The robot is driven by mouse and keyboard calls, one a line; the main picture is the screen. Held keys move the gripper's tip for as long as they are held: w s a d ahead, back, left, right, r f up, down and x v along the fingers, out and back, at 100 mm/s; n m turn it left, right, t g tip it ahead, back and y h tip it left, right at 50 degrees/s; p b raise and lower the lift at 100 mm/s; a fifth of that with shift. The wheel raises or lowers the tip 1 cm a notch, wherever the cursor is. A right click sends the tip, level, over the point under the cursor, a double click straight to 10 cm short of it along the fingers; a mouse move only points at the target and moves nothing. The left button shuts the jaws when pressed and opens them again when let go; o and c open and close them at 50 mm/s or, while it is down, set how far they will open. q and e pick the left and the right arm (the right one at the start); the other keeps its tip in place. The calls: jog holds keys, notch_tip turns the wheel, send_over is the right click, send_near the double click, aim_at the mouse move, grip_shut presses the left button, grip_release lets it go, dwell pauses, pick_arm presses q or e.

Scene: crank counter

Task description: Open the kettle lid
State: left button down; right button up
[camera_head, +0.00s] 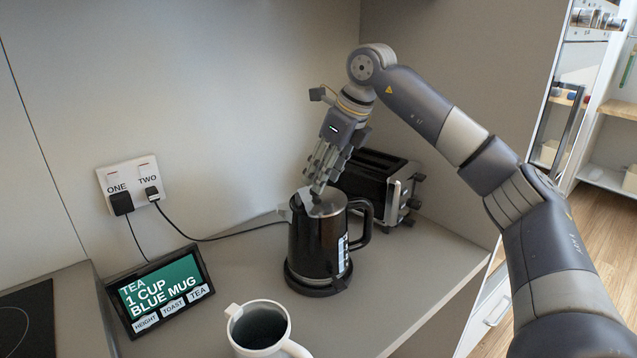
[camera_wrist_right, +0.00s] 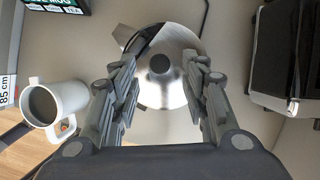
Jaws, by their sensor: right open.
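The black kettle (camera_head: 312,250) stands upright on its base on the counter, with its handle at the right. Its silver lid (camera_head: 326,208) lies on top and looks closed. In the right wrist view the round metal lid (camera_wrist_right: 172,92) has a dark round knob (camera_wrist_right: 160,64) in its middle. My right gripper (camera_head: 318,190) points down right above the lid. Whether the fingertips touch the lid I cannot tell. My left gripper is out of view.
A black toaster (camera_head: 372,180) stands close behind the kettle. A white mug (camera_head: 258,330) is in front, and a sign screen (camera_head: 160,290) is at the left. A cord runs from the wall socket (camera_head: 133,180) towards the kettle. The counter (camera_head: 430,265) right of the kettle is clear.

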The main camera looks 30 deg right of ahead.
jog(key=shift+x, duration=1.5)
jog(key=shift+c, duration=0.3)
grip_shut()
